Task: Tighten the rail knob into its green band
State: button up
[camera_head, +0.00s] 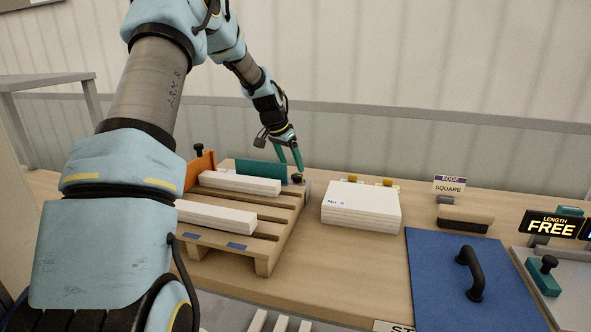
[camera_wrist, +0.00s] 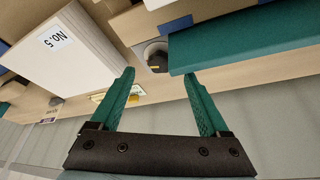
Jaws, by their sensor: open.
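A small dark knob (camera_head: 297,178) sits at the right end of the teal rail (camera_head: 262,172) on the wooden pallet (camera_head: 262,263). In the wrist view the dark round knob (camera_wrist: 155,55) shows a small yellow mark and lies just beyond my fingertips, beside the teal rail (camera_wrist: 245,42). My gripper (camera_head: 291,160) has green fingers and is open just above the knob. In the wrist view the fingers (camera_wrist: 159,74) are apart with nothing between them. I cannot make out a green band on the knob.
White boards (camera_head: 238,182) lie on the pallet, with an orange rail (camera_head: 202,168) and another black knob (camera_head: 198,149) at left. A white board stack (camera_head: 358,212) stands to the right. Further right are a blue panel (camera_head: 445,285) with a black handle and a "FREE" sign (camera_head: 552,225).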

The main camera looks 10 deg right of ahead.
aim_at(296, 175)
jog(key=shift+p+x, duration=0.55)
jog(key=shift+x, duration=1.75)
grip_shut()
